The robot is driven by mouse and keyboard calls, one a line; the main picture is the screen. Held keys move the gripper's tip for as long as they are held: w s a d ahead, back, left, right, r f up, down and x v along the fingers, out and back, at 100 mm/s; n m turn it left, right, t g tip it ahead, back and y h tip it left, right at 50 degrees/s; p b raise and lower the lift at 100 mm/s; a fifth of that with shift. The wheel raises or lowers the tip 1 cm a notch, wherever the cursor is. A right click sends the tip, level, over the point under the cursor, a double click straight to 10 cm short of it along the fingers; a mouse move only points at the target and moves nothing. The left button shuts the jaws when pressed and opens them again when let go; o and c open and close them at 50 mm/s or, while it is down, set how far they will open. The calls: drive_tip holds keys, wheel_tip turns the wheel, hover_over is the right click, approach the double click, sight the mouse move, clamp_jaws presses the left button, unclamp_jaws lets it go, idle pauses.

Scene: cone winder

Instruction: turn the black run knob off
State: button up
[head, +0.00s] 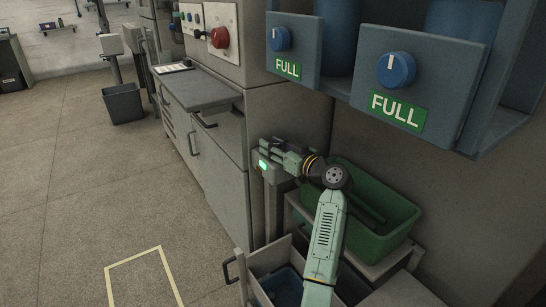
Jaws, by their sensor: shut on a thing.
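My gripper (268,147) is at the middle of the head view, at the top of a small grey post-mounted box. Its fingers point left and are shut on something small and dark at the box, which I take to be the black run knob. The fingers hide most of the knob, so its pointer and angle cannot be read. A small green light (263,165) glows on the box just below the fingers.
A green bin (398,212) stands right of my arm, above an open drawer (262,260). Blue knobs (396,70) with FULL labels hang overhead at right. A red knob (220,37) is on a pale panel at the back.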

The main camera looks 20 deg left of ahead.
drive_tip(key=n+g+b, duration=0.1)
drive_tip(key=g+b, duration=0.1)
drive_tip(key=n+g+y+b, duration=0.1)
drive_tip(key=b, duration=0.1)
drive_tip(key=shift+w+f+n+g+b, duration=0.1)
drive_tip(key=shift+f+n+g+b, duration=0.2)
drive_tip(key=shift+g, duration=0.1)
drive_tip(key=n+g, duration=0.1)
drive_tip(key=n+g+y+b, duration=0.1)
drive_tip(key=g, duration=0.1)
drive_tip(key=shift+r+b, duration=0.25)
drive_tip(key=shift+b, duration=0.05)
drive_tip(key=shift+n+g+b, duration=0.3)
drive_tip(key=shift+n+g, duration=0.3)
drive_tip(key=shift+g, duration=0.4)
drive_tip(key=shift+n+g, duration=0.5)
drive_tip(key=shift+g, duration=0.3)
drive_tip(key=o, duration=1.1)
drive_tip(key=shift+o, duration=0.3)
drive_tip(key=shift+w+d, duration=0.2)
drive_tip(key=shift+d, duration=1.65)
drive_tip(key=shift+w+d, duration=0.15)
drive_tip(key=shift+d, duration=1.7)
